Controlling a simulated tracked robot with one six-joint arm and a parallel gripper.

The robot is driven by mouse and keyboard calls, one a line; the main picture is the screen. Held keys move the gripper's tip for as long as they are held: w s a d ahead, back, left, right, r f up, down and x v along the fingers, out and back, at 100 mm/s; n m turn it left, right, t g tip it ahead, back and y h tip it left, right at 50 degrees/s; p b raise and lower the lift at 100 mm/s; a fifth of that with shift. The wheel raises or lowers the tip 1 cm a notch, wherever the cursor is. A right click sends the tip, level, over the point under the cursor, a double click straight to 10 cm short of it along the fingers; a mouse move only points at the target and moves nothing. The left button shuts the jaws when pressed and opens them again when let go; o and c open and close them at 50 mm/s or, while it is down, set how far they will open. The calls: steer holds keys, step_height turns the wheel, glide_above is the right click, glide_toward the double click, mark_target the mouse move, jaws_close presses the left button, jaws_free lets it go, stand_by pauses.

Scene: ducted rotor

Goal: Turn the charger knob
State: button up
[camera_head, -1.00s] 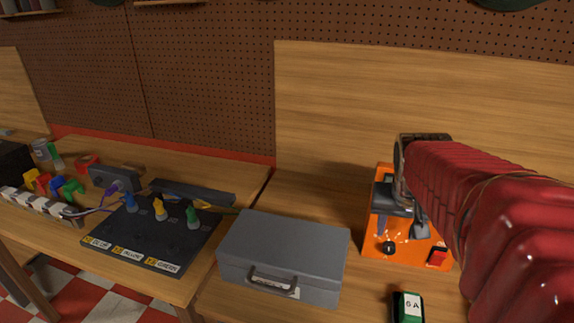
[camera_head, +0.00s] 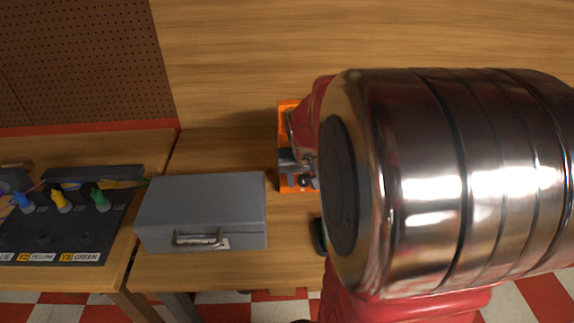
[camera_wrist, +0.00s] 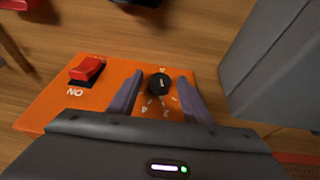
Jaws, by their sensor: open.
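The orange charger (camera_wrist: 55,108) lies on the wooden bench in the wrist view, with a round black knob (camera_wrist: 159,84) and a white-marked dial. A red rocker switch (camera_wrist: 86,70) marked "ON" sits beside the knob. My gripper (camera_wrist: 158,90) is open, with one purple-grey finger on each side of the knob; I cannot tell whether either finger touches it.
A closed grey case (camera_head: 200,205) stands left of the charger and close to my gripper in the wrist view (camera_wrist: 280,65). A dark panel (camera_head: 60,240) with coloured plugs is further left. A dark object (camera_head: 320,236) is partly hidden by my arm.

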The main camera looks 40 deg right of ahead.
steer(key=shift+c, duration=0.4)
steer(key=c, duration=0.9)
steer(key=shift+d, duration=0.4)
steer(key=shift+a, duration=0.2)
steer(key=shift+c, duration=0.3)
steer(key=shift+a, duration=0.1)
